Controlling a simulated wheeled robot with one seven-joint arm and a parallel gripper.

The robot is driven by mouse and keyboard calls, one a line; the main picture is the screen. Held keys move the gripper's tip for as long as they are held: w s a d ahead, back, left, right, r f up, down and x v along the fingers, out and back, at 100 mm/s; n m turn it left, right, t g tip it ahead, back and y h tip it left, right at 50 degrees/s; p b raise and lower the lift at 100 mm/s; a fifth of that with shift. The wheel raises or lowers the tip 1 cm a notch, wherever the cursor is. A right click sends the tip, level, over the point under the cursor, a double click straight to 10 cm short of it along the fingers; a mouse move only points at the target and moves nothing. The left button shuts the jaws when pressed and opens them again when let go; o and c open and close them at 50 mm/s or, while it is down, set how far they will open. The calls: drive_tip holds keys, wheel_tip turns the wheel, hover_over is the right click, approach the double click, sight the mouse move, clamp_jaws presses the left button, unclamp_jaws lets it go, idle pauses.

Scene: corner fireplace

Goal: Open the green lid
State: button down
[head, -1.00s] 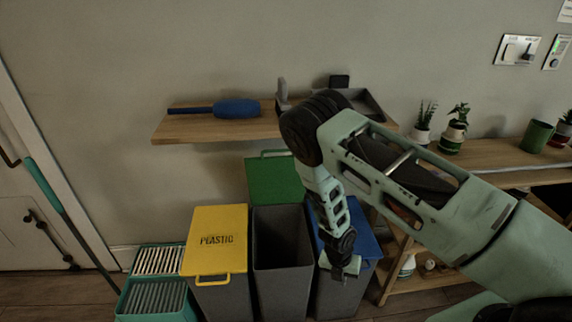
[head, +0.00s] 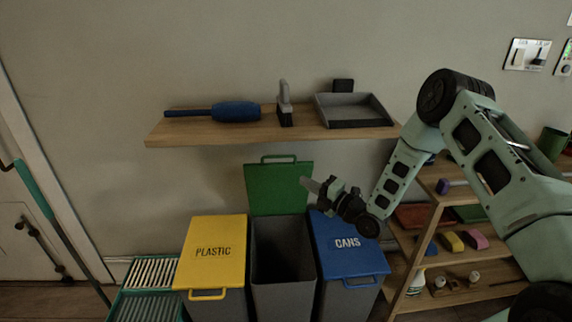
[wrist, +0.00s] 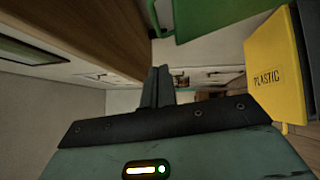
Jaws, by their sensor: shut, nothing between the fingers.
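The green lid (head: 277,187) stands raised, upright against the wall behind the middle grey bin (head: 283,262), whose top is open. The lid's handle is at its upper edge. My gripper (head: 306,183) is shut and empty. In the head view its tips appear at the lid's right edge; I cannot tell whether they touch it. In the wrist view the shut fingers (wrist: 158,86) point ahead, and part of the green lid (wrist: 215,14) shows at the top, apart from them.
A yellow PLASTIC lid (head: 214,252) is closed on the left and a blue CANS lid (head: 347,243) on the right. A wooden shelf (head: 200,128) above holds a blue duster, a brush and a grey tray. A shelving unit (head: 425,245) stands at the right.

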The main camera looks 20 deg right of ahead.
sight(290, 156)
drive_tip(key=p+x, duration=0.1)
drive_tip(key=x, duration=0.2)
drive_tip(key=w+d+x, duration=0.1)
drive_tip(key=x, duration=0.3)
drive_tip(key=d+p+x, duration=0.1)
drive_tip(key=x, duration=0.3)
drive_tip(key=shift+w+d+p, duration=0.15)
drive_tip(key=shift+w+p, duration=0.05)
drive_tip(key=shift+p, duration=0.1)
drive_tip(key=w+b, duration=0.3)
drive_tip(key=w+r+b, duration=0.1)
drive_tip(key=b, duration=0.1)
drive_tip(key=shift+w+d+r, duration=0.15)
drive_tip(key=shift+w+d, duration=0.15)
drive_tip(key=shift+d, duration=0.1)
drive_tip(key=shift+w+d+r+b, duration=0.1)
drive_tip(key=shift+w+r+b, duration=0.35)
